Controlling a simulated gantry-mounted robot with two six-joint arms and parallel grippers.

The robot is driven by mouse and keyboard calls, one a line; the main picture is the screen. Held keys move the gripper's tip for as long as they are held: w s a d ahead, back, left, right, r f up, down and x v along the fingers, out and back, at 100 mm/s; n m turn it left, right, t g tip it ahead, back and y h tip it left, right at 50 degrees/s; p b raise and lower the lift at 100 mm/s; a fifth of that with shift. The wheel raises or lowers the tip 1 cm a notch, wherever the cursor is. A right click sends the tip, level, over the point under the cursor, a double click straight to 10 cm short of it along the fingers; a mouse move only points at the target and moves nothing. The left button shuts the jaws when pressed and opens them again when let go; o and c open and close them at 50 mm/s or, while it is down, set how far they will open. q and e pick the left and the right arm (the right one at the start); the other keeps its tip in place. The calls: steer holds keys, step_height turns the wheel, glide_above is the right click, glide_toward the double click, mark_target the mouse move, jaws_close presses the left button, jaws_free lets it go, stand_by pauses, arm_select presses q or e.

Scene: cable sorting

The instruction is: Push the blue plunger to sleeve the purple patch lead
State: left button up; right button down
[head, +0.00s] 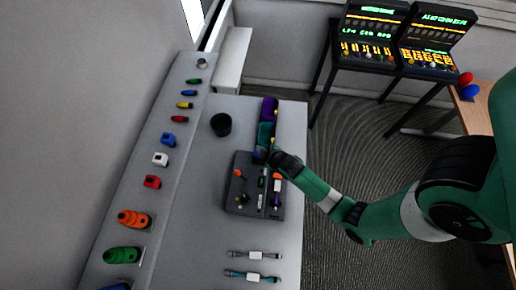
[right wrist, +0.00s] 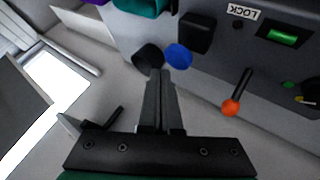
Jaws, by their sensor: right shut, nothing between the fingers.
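The dark grey machine (head: 240,205) stands on the table and also fills the upper right of the right wrist view (right wrist: 225,65). Its blue plunger (right wrist: 178,56) shows as a round blue disc; in the head view it is a small blue spot (head: 258,155) beside my gripper. My right gripper (right wrist: 161,75) is shut and empty, its tips just below and left of the plunger; I cannot tell whether they touch. A lead with a white label and a purple part (head: 276,198) lies along the machine's right side. My left gripper is not in view.
An orange-knobbed lever (right wrist: 231,106) stands right of the fingers. A purple bin (head: 269,106) and a teal bin (head: 264,132) stand behind the machine. A black cup (head: 221,124) is at the left. Two leads (head: 255,255) (head: 253,276) lie in front. Coloured connectors line the left ledge.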

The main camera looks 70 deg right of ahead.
steer(key=shift+f, duration=0.1)
steer(key=shift+f, duration=0.4)
steer(key=shift+f+b, duration=1.3)
stand_by(1.2)
steer(key=shift+r+p, duration=1.8)
steer(key=shift+p, duration=0.05)
step_height(320, 180, up, 6)
steer(key=p, duration=0.6)
steer(key=shift+a, duration=0.1)
